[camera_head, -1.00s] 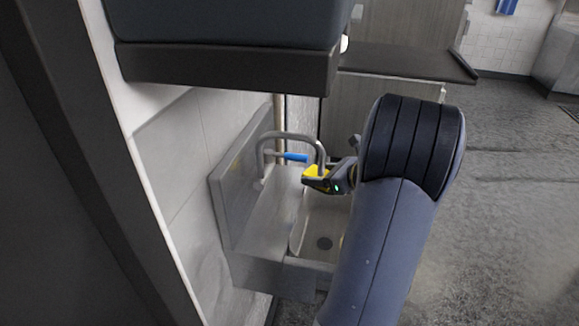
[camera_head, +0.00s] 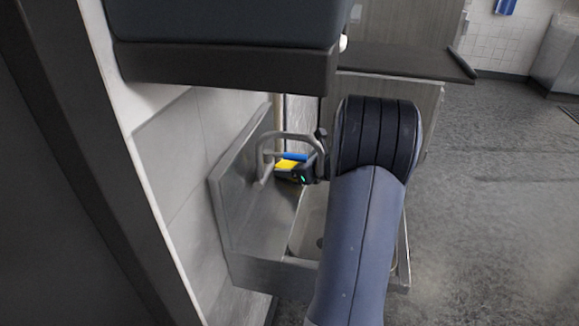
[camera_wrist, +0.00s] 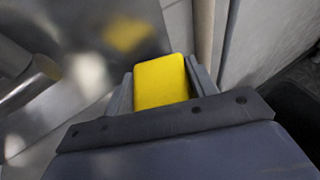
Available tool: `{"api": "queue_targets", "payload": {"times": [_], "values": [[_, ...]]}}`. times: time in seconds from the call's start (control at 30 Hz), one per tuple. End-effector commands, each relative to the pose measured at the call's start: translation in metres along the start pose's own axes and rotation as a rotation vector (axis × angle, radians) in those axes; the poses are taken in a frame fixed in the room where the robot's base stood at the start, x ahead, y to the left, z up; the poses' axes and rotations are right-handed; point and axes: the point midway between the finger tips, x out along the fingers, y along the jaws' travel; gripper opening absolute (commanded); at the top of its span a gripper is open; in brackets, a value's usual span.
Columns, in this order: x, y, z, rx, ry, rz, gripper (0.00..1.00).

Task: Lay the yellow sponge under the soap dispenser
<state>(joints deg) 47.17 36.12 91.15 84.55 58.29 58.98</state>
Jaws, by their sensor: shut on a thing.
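The yellow sponge (camera_head: 286,164) is in my gripper, just behind the grey curved faucet (camera_head: 262,150) in the head view. In the wrist view the sponge (camera_wrist: 162,82) sits between the two fingers of my gripper (camera_wrist: 161,88), which is shut on it. A blurred yellow reflection shows on the metal ahead of it. I cannot identify a soap dispenser for sure. A large dark box (camera_head: 225,40) hangs above the sink, nearer the camera.
The metal sink (camera_head: 255,268) has a raised back panel (camera_head: 240,180) against the tiled wall. A cabinet (camera_head: 433,105) stands behind the sink. Open floor (camera_head: 495,200) lies to the right.

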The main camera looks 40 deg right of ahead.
Motion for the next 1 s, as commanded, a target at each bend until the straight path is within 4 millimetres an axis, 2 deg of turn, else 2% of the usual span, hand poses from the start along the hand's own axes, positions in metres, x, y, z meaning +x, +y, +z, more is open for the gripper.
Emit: {"api": "queue_targets", "payload": {"times": [0.13, 0.17, 0.4, 0.73, 0.87, 1.0], "values": [[0.002, 0.000, -0.004, 0.000, 0.000, 0.000, 0.32], [0.001, 0.000, -0.003, 0.000, 0.000, 0.000, 0.56], [0.001, 0.000, -0.003, 0.000, 0.000, 0.000, 0.76], [-0.002, 0.000, 0.003, 0.000, 0.000, 0.000, 0.76], [-0.022, -0.002, 0.002, 0.000, -0.002, -0.005, 0.76], [-0.053, -0.002, 0.001, 0.000, -0.001, -0.007, 0.76]]}}
